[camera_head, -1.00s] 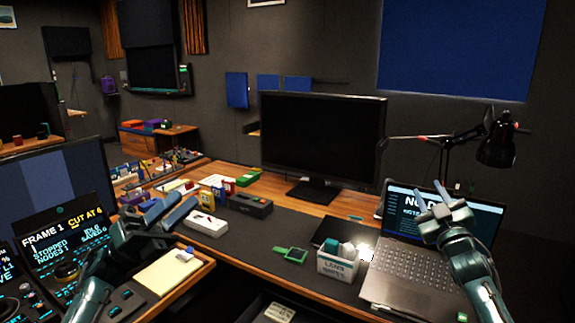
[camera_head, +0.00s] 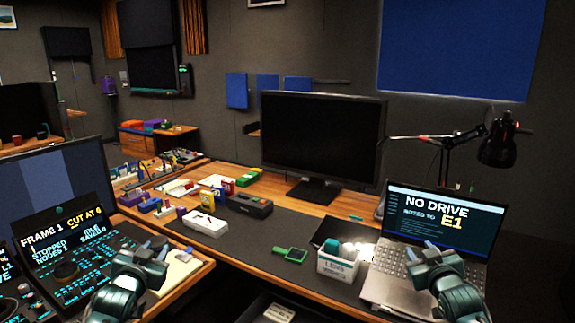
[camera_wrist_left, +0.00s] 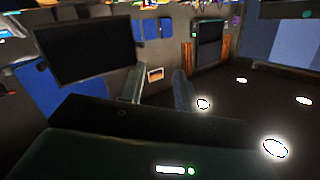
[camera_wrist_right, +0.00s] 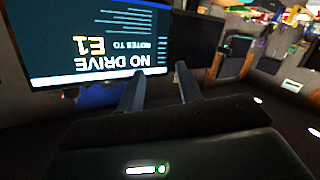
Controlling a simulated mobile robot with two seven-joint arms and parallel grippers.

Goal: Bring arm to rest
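My left gripper (camera_head: 148,262) is low over the right end of the control panel (camera_head: 88,262), seen end-on in the head view. Its two fingers stand apart with nothing between them in the left wrist view (camera_wrist_left: 157,85). My right gripper (camera_head: 434,262) is in front of the laptop (camera_head: 400,262), overlapping its keyboard in the head view. Its fingers are also apart and empty in the right wrist view (camera_wrist_right: 160,80). The panel screen (camera_head: 65,230) reads "FRAME 1", "CUT AT 6" and "STOPPED". The laptop screen (camera_head: 440,217) reads "NO DRIVE NOTES TO E1".
A labelled white box (camera_head: 338,266) stands left of the laptop, beside a green-framed item (camera_head: 290,254). A black monitor (camera_head: 323,140) and a desk lamp (camera_head: 497,145) stand behind. A white box (camera_head: 205,222) and small coloured boxes lie on the desk's left part.

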